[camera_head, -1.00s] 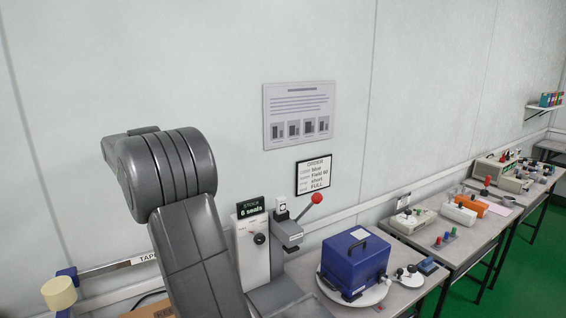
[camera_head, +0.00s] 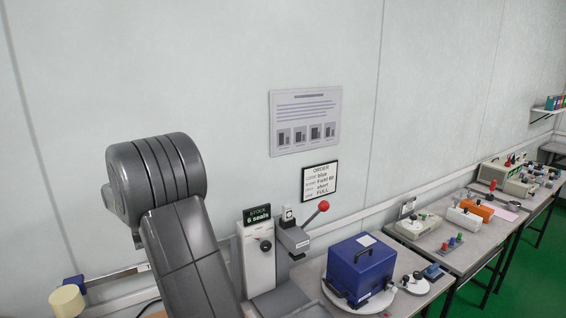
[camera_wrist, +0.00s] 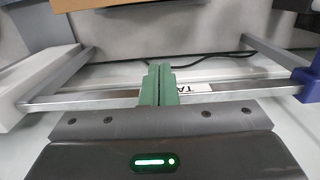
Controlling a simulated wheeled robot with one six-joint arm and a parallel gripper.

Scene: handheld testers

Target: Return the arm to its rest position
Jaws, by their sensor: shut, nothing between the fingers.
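My gripper (camera_wrist: 159,84) shows in the wrist view with its two green fingers together and nothing between them. The fingers are in front of a metal rail (camera_wrist: 90,98) with a partly hidden white label (camera_wrist: 196,88). I cannot tell whether they touch the rail. In the head view my grey arm stands large at the left, and the gripper is hidden there.
A blue case (camera_head: 361,270) sits on a round white turntable (camera_head: 388,301). A press with a red-knobbed lever (camera_head: 323,206) stands beside my arm. A cream roll (camera_head: 67,301) is at the lower left. Benches with several testers run right.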

